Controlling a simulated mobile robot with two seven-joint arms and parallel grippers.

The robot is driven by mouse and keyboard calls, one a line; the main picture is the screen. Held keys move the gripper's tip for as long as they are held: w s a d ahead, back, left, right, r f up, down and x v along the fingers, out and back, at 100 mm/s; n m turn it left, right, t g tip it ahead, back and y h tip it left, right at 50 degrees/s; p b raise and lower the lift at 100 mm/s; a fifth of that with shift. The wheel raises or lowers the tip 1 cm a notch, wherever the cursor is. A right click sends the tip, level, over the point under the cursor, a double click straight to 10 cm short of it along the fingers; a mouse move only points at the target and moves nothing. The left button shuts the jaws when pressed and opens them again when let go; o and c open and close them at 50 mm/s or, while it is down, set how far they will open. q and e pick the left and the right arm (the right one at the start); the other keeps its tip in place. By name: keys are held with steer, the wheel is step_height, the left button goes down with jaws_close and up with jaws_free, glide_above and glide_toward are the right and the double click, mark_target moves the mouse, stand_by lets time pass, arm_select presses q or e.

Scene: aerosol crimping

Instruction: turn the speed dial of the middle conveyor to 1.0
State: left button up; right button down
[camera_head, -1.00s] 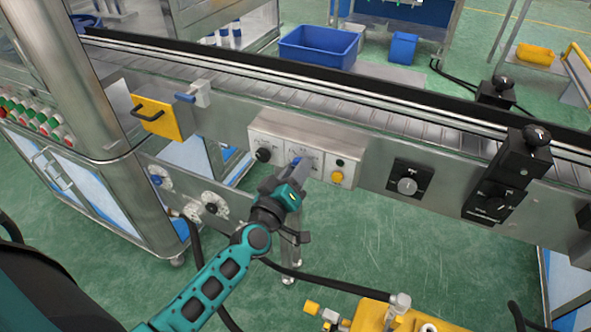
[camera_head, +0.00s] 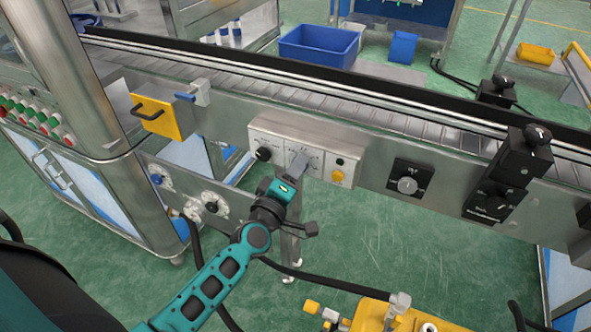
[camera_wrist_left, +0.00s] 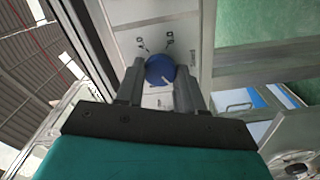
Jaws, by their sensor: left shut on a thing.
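The middle conveyor (camera_head: 380,108) runs across the head view. On its front is a light control box (camera_head: 268,128) with a black knob (camera_head: 264,154), a centre dial and a yellow button (camera_head: 337,176). The centre dial is a blue speed dial (camera_wrist_left: 160,70), seen in the left wrist view with a pale pointer mark. In the head view my gripper covers it. My left gripper (camera_head: 298,166) is at the dial, its fingers (camera_wrist_left: 160,84) on both sides of it and shut on it. The scale numbers are too small to read. My right gripper is not in view.
Right of the box are a black dial panel (camera_head: 409,180) and black control units (camera_head: 497,198). A yellow handle plate (camera_head: 158,116) is on the left. A yellow machine part (camera_head: 375,316) stands at the bottom. A blue bin (camera_head: 318,46) is behind the conveyor.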

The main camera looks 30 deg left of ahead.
arm_select(q)
steer(key=o, duration=1)
steer(key=shift+o, duration=0.2)
steer(key=shift+s, duration=0.15)
steer(key=s, duration=1.2)
steer(key=shift+s+d+b, duration=0.35)
steer(key=shift+d+b, duration=0.05)
